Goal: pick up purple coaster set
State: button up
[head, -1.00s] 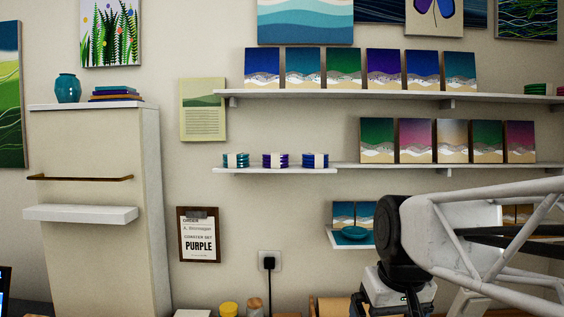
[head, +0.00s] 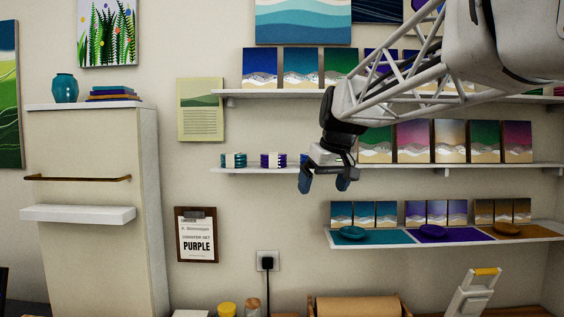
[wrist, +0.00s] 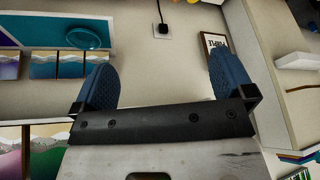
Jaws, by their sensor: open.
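The purple coaster set (head: 271,160) is a small purple-and-white striped stack on the left middle wall shelf. It stands between a teal set (head: 234,160) on its left and another set at its right, which my arm mostly hides. My gripper (head: 325,182) is open and empty, with its blue fingers pointing down. In the head picture it is to the right of the purple set and slightly lower, apart from it. In the wrist view my two blue fingers (wrist: 166,85) are spread with nothing between them, and no coaster set shows there.
A clipboard order (head: 197,234) on the wall reads PURPLE. A lower right shelf (head: 450,241) holds small pictures and teal, purple and brown dishes. Landscape panels (head: 302,67) line the upper shelf. Bare wall lies below the coaster shelf (head: 250,170).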

aim_at(273, 157)
jog(key=w+a+r+n, duration=0.1)
jog(key=w+a+r, duration=0.2)
jog(key=w, duration=0.3)
jog(key=w+a+r+n+y, duration=0.1)
jog(key=w+a+r, duration=0.3)
jog(key=w, duration=0.3)
jog(key=w+a+r+n+y, duration=0.1)
jog(key=w+a+r+n, duration=0.1)
jog(key=w, duration=0.5)
jog(key=shift+w+a+r, duration=0.2)
jog(key=shift+a+r, duration=0.5)
jog(key=shift+r, duration=0.15)
jog(key=shift+f, duration=0.15)
jog(key=shift+x, duration=1.2)
jog(key=shift+w+f, duration=0.1)
jog(key=shift+x, duration=2.5)
jog(key=shift+d, duration=0.1)
jog(key=c, duration=0.8)
